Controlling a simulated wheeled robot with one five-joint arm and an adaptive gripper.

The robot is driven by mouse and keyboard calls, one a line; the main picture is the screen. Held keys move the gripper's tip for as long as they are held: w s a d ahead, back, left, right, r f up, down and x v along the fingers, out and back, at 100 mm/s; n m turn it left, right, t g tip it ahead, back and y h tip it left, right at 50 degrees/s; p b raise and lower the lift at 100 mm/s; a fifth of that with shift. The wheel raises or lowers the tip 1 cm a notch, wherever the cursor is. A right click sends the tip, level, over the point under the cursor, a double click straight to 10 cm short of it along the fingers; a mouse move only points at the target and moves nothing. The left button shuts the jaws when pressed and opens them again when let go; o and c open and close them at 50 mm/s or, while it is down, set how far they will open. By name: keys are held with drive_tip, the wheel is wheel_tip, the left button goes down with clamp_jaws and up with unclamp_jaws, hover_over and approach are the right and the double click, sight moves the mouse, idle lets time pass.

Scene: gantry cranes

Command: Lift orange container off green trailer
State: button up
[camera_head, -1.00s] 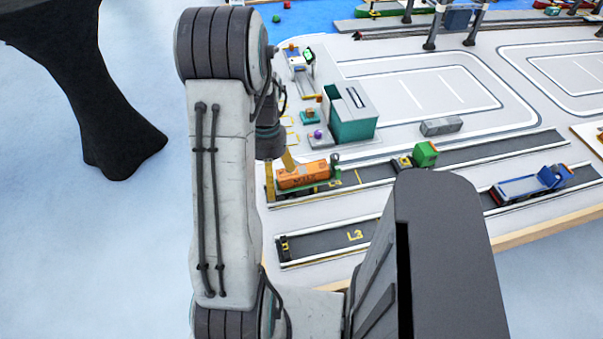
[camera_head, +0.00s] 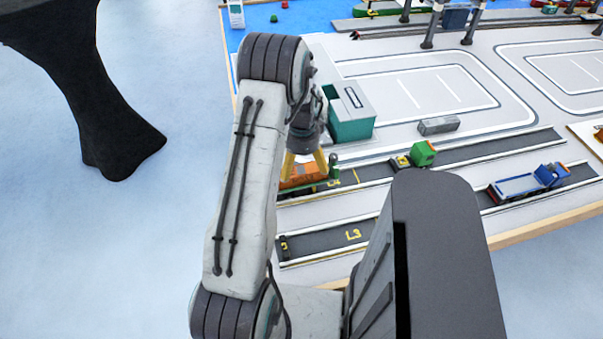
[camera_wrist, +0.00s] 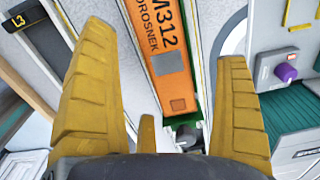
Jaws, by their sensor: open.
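The orange container (camera_head: 299,176) lies on the green trailer (camera_head: 327,183) in the near road lane, partly hidden by my arm and gripper in the head view. In the wrist view the container (camera_wrist: 172,62), with dark lettering, runs lengthwise between my fingers. Green trailer edges (camera_wrist: 193,112) show around its end. My gripper (camera_head: 305,160) has yellow fingers spread open above the container. In the wrist view the open gripper (camera_wrist: 166,50) has one finger on each side of it, with visible space between. Contact cannot be seen.
A teal and grey building (camera_head: 351,115) stands just behind the lane. A green truck (camera_head: 422,153) is to the right in the same lane. A blue truck (camera_head: 527,184) stands farther right. A purple knob (camera_wrist: 286,72) sits right of the gripper.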

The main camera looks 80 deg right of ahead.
sight(302, 172)
drive_tip(key=shift+a+f+p, duration=0.1)
drive_tip(key=shift+f+p, duration=0.5)
drive_tip(key=shift+f, duration=1.75)
drive_tip(key=c, duration=1.4)
